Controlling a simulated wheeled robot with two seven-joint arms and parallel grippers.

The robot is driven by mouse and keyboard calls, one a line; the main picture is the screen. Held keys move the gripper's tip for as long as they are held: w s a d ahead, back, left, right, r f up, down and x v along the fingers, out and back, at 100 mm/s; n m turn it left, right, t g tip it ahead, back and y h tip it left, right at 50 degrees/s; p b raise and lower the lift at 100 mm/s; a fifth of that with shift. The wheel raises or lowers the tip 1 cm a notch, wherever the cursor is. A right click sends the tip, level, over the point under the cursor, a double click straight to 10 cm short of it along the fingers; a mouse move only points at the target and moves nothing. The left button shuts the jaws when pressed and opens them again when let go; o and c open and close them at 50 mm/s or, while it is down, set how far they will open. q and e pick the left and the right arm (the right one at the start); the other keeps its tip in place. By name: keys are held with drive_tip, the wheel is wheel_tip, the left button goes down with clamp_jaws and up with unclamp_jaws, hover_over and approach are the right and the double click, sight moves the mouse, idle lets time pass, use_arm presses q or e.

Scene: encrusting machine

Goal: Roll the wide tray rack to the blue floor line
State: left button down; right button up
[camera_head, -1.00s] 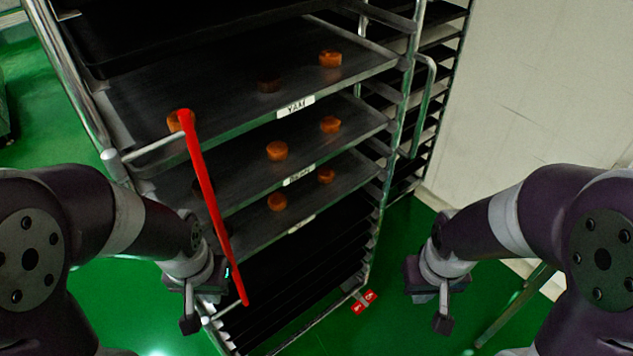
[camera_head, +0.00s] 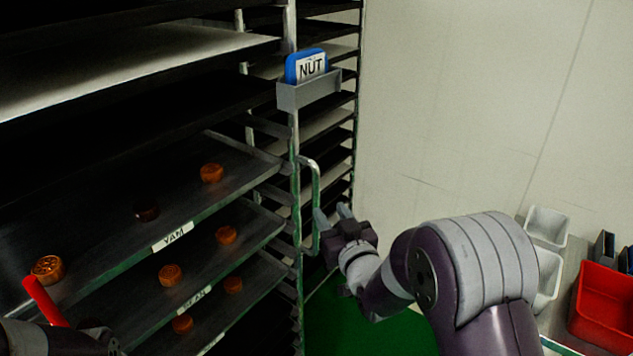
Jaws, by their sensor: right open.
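The wide tray rack (camera_head: 296,235) fills the left of the head view, with dark trays, some holding round brown pastries. A tray (camera_head: 100,243) carries a YAM label. A pale green upright handle (camera_head: 317,180) is on the rack's right side. My right gripper (camera_head: 332,212) is open just right of the handle's lower part; I cannot tell whether it touches. A red bar (camera_head: 44,302) shows at the lower left, above my left arm. My left gripper's fingers are out of sight. No blue floor line shows.
A grey holder (camera_head: 309,94) with a blue NUT card (camera_head: 306,67) is fixed to the rack's post. A pale wall (camera_head: 450,110) stands at the right. A red bin (camera_head: 606,310) and white bins (camera_head: 547,226) are at the lower right. Green floor (camera_head: 350,325) shows below my right gripper.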

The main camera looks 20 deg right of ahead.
sight(317, 188)
drive_tip(key=w+p, duration=0.2)
drive_tip(key=w, duration=0.8)
drive_tip(key=shift+w+f+p, duration=0.15)
drive_tip(key=shift+w+p, duration=0.1)
drive_tip(key=shift+p, duration=0.05)
drive_tip(key=shift+w+a, duration=0.25)
drive_tip(key=shift+w, duration=0.3)
drive_tip(key=shift+w+d+f, duration=0.1)
drive_tip(key=shift+w+d, duration=0.05)
drive_tip(key=shift+w, duration=0.1)
clamp_jaws()
